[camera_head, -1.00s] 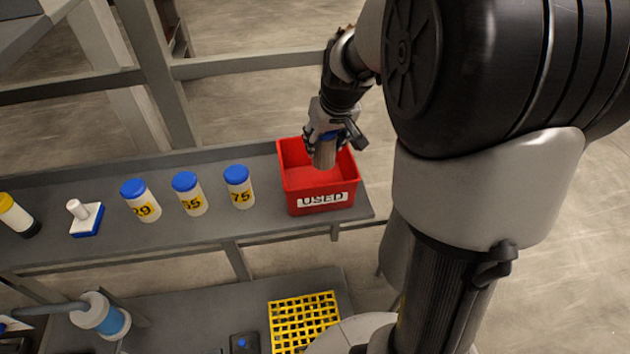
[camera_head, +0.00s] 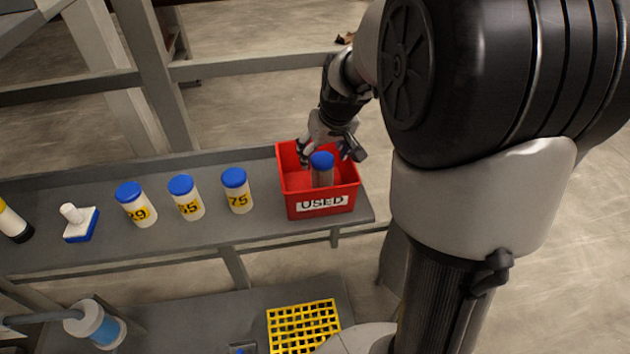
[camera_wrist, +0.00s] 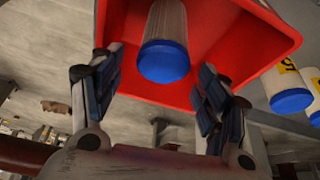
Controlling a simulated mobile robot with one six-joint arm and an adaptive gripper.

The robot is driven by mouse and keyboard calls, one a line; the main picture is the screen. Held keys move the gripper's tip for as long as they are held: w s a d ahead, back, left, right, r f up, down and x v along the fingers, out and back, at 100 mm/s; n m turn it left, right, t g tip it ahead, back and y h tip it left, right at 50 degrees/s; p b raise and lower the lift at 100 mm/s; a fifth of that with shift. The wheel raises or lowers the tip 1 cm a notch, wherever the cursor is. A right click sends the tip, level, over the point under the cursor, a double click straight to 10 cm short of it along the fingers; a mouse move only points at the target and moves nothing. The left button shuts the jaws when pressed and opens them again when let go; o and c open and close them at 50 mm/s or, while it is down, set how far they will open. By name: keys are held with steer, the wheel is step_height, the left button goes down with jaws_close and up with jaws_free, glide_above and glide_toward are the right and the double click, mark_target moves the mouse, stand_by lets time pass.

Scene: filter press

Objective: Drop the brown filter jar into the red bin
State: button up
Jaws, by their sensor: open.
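The brown filter jar (camera_head: 322,171) with a blue cap stands upright inside the red bin (camera_head: 318,201), which is labelled USED. In the wrist view the jar (camera_wrist: 170,37) shows its blue cap between and beyond my fingers, against the red bin (camera_wrist: 245,30). My gripper (camera_head: 333,150) is above the bin, at the jar's cap. Its fingers are spread apart, with a gap between each finger and the cap in the wrist view (camera_wrist: 163,92). The jar's lower end is hidden by the bin's front wall.
Three white jars with blue caps, marked 29 (camera_head: 136,205), 55 (camera_head: 186,198) and 75 (camera_head: 237,191), stand left of the bin on the grey shelf (camera_head: 200,235). A white and blue tool (camera_head: 80,223) lies farther left. A yellow grid (camera_head: 303,327) is below.

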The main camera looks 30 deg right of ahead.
steer(key=v, duration=1.2)
steer(key=s+a+f, duration=0.1)
steer(key=s+a, duration=0.5)
steer(key=s, duration=0.4)
steer(key=s+a+f+n, duration=0.1)
steer(key=s+a+f, duration=0.1)
steer(key=s+a, duration=0.5)
steer(key=s, duration=0.4)
steer(key=shift+a+f+y, duration=0.3)
